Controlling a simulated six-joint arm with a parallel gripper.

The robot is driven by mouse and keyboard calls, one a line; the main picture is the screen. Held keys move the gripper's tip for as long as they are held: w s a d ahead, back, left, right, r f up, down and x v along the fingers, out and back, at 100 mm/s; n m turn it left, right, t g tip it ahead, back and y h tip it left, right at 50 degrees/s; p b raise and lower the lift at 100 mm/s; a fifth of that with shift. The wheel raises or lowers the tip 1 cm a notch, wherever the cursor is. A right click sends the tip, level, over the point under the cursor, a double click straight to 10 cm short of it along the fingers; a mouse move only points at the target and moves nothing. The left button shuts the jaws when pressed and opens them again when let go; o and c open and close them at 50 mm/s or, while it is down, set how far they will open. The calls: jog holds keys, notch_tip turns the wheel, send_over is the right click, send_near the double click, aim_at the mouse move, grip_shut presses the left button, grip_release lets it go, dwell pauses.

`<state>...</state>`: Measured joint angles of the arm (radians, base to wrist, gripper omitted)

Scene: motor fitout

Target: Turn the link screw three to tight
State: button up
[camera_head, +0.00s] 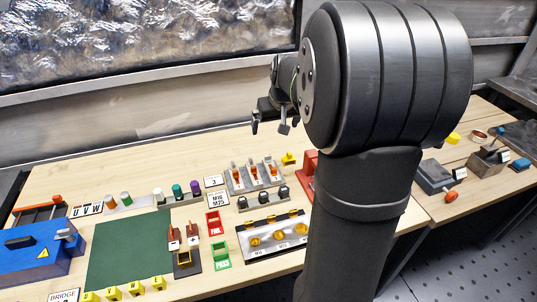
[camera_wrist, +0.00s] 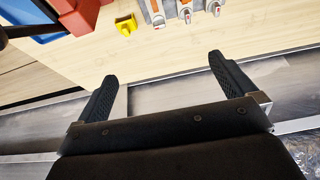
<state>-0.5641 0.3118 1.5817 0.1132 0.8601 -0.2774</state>
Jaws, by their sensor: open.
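My gripper (camera_head: 269,124) is open and empty, raised above the back of the bench. In the wrist view my gripper (camera_wrist: 165,78) shows two dark, widely spaced fingers with bare wood and the bench's back edge beyond them. A blue box (camera_head: 35,258) with a yellow warning triangle stands at the left of the bench in the head view. I cannot make out a link screw in either view. A grey rack with three orange-handled pieces (camera_head: 255,173) stands near a label reading 3 (camera_head: 213,182); it also shows at the top of the wrist view (camera_wrist: 186,12).
A green mat (camera_head: 125,250) lies right of the blue box. Red (camera_head: 214,223) and green (camera_head: 221,256) trays, a plate with brass parts (camera_head: 272,240) and yellow lettered pieces (camera_head: 134,292) occupy the front. A yellow block (camera_wrist: 125,26) sits near the rack. My arm hides the bench's middle right.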

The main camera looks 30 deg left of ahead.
jog(key=shift+s+d+r, duration=0.1)
jog(key=shift+r, duration=0.2)
